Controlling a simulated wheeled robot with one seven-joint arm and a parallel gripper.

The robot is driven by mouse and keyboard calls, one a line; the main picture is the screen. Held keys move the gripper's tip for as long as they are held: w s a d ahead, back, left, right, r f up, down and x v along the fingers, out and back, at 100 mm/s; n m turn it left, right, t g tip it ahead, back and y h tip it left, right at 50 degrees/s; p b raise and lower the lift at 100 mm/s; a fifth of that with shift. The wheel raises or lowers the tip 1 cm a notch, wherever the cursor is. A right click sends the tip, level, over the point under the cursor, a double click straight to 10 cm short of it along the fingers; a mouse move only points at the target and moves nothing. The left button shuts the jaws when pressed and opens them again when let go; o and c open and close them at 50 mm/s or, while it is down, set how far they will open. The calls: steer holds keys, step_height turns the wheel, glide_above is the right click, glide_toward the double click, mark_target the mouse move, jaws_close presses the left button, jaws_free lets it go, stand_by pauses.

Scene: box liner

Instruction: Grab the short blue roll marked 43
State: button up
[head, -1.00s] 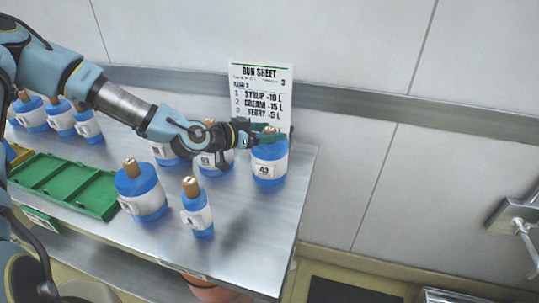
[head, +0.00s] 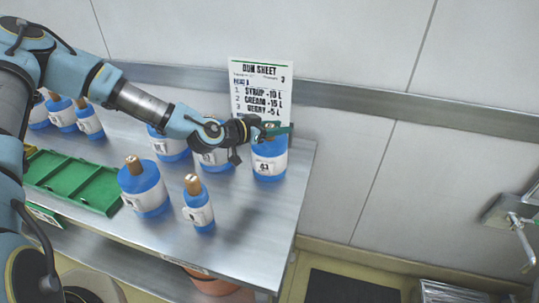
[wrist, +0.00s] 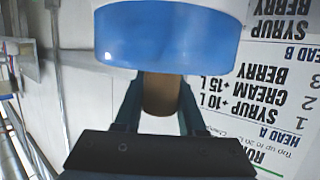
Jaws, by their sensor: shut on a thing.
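The short blue roll marked 43 (head: 270,165) stands upright near the right back corner of the steel table, with a white label around its middle and a brown core on top. My gripper (head: 271,132) reaches in from the left at its top and is shut on the core. In the wrist view, the dark fingers of my gripper (wrist: 160,95) lie on both sides of the brown core, below the blue end of the roll (wrist: 165,38). The roll appears to rest on the table; its base shows no clear gap.
Other blue rolls stand left of it, one partly behind my gripper (head: 213,158), a wide one (head: 144,188) and a slim one (head: 198,205) in front. A green tray (head: 75,182) lies at left. The run sheet (head: 260,82) stands close behind. The table's right end is clear.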

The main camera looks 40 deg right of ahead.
jaws_close()
steer(key=shift+r, duration=0.1)
stand_by(0.7)
